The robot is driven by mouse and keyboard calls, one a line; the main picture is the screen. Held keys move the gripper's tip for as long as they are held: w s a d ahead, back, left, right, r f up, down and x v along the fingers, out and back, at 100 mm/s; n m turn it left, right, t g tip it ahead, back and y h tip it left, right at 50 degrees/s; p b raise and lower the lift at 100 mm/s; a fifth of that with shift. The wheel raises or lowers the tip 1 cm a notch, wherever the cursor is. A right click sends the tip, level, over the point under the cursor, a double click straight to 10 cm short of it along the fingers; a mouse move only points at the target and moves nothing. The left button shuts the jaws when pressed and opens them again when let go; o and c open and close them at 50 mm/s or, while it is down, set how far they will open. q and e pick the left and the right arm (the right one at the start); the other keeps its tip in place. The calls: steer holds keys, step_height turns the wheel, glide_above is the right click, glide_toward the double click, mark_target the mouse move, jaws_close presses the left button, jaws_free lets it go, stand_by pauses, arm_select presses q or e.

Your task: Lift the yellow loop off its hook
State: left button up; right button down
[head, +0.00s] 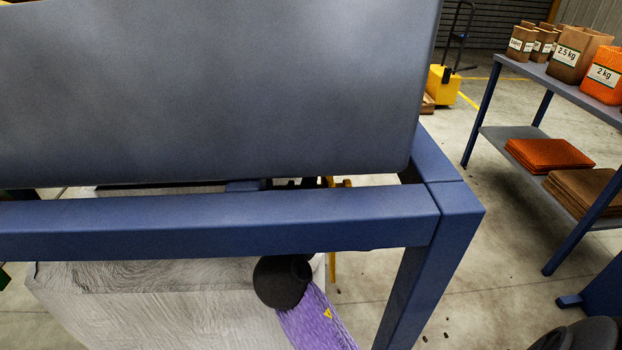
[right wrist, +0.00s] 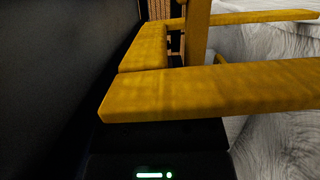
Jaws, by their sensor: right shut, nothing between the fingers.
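In the right wrist view, thick yellow bars (right wrist: 215,90) with square edges cross just in front of my right gripper (right wrist: 160,150). I cannot tell whether they are the yellow loop or another yellow part, and I cannot make out a hook. The right gripper shows only as a black body with a green light; its fingertips are hidden and it holds nothing. In the head view, my purple right arm passes behind the blue beam (head: 220,222), where small yellow pieces (head: 333,265) show close to it. My left gripper is out of view.
A large grey panel (head: 220,90) stands above the beam and blocks much of the head view. A pale grained block (head: 150,310) is below. At right, a shelf table (head: 484,140) carries bags and folded sacks. Open floor lies between.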

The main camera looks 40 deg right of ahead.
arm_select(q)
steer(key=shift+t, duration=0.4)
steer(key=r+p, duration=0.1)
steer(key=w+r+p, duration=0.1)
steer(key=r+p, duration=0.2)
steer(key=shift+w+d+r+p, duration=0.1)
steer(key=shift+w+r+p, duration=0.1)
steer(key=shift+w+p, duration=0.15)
arm_select(e)
steer(key=s+d+m, duration=0.3)
steer(key=d+m, duration=0.1)
steer(key=d, duration=0.2)
steer(key=shift+s+g+y, duration=0.3)
steer(key=shift+g+y, duration=0.1)
